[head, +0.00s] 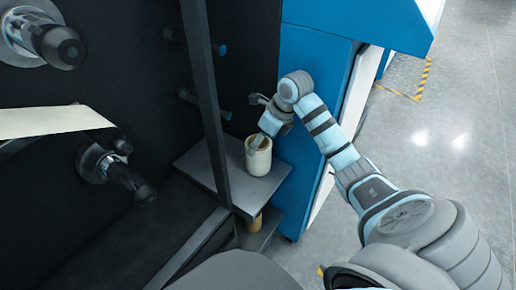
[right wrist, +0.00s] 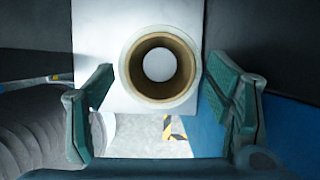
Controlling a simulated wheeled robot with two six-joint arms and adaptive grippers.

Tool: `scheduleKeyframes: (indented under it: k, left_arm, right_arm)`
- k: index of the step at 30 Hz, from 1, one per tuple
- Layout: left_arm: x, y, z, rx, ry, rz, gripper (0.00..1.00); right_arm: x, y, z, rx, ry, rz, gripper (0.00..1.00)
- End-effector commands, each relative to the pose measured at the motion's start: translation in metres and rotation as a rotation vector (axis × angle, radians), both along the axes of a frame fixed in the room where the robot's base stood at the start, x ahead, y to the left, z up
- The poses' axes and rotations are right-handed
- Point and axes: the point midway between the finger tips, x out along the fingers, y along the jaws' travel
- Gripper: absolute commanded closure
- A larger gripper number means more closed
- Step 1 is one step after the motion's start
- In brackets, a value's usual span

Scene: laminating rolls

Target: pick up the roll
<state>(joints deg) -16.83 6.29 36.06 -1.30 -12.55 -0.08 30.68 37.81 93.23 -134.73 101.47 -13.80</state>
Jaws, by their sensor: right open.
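A cream roll (head: 258,160) stands upright on a small grey shelf (head: 262,189) beside the dark machine in the head view. In the right wrist view I look at the end of the roll (right wrist: 190,94), with its brown hollow core facing me. My right gripper (head: 262,128) is at the top of the roll in the head view. In the right wrist view my right gripper (right wrist: 165,105) is open, with one finger on each side of the roll and gaps between. My left gripper is not in view.
A lower shelf (head: 262,232) holds another roll (head: 254,223). Black spindles (head: 128,180) stick out at left. Open floor lies at right.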

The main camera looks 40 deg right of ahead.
Motion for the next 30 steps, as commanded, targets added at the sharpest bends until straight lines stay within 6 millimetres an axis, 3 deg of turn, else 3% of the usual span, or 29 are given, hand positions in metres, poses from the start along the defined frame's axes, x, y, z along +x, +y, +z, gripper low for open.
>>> scheduleKeyframes:
  k: [1,4,11,21,30]
  left_arm:
    - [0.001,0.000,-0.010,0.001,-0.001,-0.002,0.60]
    - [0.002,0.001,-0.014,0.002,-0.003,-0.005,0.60]
    - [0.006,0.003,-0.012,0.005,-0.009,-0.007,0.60]
    - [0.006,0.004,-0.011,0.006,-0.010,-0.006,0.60]
    - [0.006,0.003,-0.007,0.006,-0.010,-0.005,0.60]
  right_arm:
    - [0.003,0.001,-0.015,0.003,0.002,-0.001,0.27]
    - [0.009,0.003,-0.028,0.003,0.001,0.000,0.27]
    - [0.011,0.004,-0.029,0.000,0.000,0.003,0.27]
    - [0.012,0.004,-0.028,0.000,-0.001,0.003,0.81]
    - [0.010,0.006,-0.022,0.000,-0.001,0.003,0.81]
